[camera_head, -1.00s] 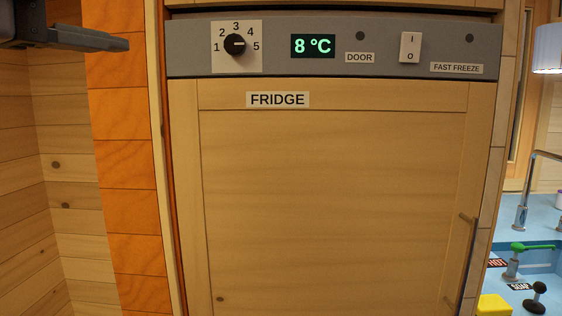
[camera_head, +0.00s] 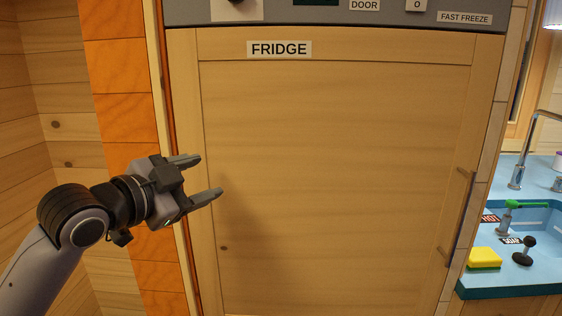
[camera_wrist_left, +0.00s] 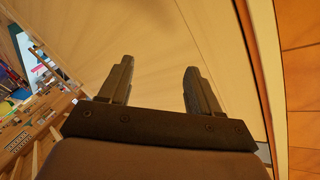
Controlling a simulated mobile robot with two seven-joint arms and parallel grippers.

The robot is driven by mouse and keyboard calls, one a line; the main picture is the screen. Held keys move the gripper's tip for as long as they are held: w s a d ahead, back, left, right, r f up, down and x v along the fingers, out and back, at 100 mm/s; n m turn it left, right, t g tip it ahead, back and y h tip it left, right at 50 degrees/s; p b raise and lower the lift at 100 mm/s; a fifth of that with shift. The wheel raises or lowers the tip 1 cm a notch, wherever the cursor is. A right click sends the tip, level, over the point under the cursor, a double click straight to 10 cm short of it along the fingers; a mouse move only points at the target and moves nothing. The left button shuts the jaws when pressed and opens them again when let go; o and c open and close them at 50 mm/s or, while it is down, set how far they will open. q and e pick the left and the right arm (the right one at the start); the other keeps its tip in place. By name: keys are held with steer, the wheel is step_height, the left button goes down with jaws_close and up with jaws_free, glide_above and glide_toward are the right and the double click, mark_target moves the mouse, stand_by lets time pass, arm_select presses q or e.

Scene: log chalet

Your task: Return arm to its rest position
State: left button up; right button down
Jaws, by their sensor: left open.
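My left gripper (camera_head: 211,178) is open and empty in front of the left side of the closed fridge door (camera_head: 330,180). My left arm comes in from the lower left of the head view. In the left wrist view my two fingers (camera_wrist_left: 156,82) are spread with nothing between them, and the pale wooden door panel (camera_wrist_left: 160,30) lies beyond them. I cannot tell whether the fingertips touch the door. My right gripper is not in view.
The fridge handle (camera_head: 459,215) is on the door's right side. A blue sink counter (camera_head: 510,283) with a yellow sponge (camera_head: 484,258) and a tap (camera_head: 522,165) stands at the right. An orange panel strip (camera_head: 128,105) and log wall (camera_head: 58,120) are at the left.

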arm_select(q)
steer(key=s+a+f+n+g+y, duration=0.1)
steer(key=s+f+n, duration=0.25)
steer(key=f, duration=0.95)
steer(key=s+a+f+n+y, duration=0.15)
steer(key=f+n, duration=0.25)
steer(key=f, duration=1)
steer(key=s+a+f+n+g+y, duration=0.1)
steer(key=s+a+f+n, duration=0.1)
steer(key=s+f, duration=0.7)
steer(key=s+a+f+n+g+y, duration=0.1)
steer(key=s+f+n+y, duration=0.1)
steer(key=s+f, duration=0.7)
steer(key=s, duration=0.3)
steer(key=shift+s+a+f+n+g, duration=0.25)
steer(key=shift+a+f+n+g, duration=0.1)
steer(key=shift+a+f+g, duration=0.05)
